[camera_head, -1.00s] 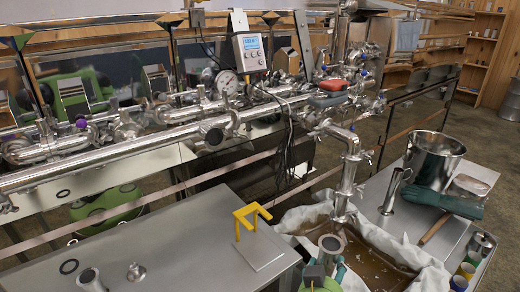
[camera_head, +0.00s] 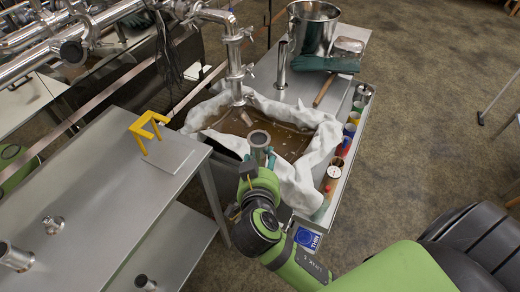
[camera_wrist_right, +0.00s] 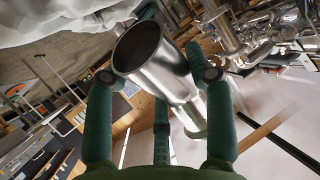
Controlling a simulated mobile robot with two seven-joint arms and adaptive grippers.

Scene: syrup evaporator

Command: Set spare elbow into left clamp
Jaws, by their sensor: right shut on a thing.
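My right gripper (camera_head: 260,157) is shut on a shiny steel tube piece (camera_head: 259,138), which seems to be the spare elbow, at the near side of the cloth-lined basin. In the right wrist view the green fingers close around the steel piece (camera_wrist_right: 165,62), its round open end toward the camera; its far end is partly hidden. A yellow stand (camera_head: 149,127) is fixed to a plate on the left table. A vertical steel pipe with clamps (camera_head: 235,62) hangs over the basin. I cannot tell which clamp is the left one. My left gripper is out of view.
The left steel table (camera_head: 110,190) carries a tube end (camera_head: 15,257) and small fittings (camera_head: 53,224). White cloth (camera_head: 300,190) drapes the basin of brown liquid. Coloured jars line the right edge.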

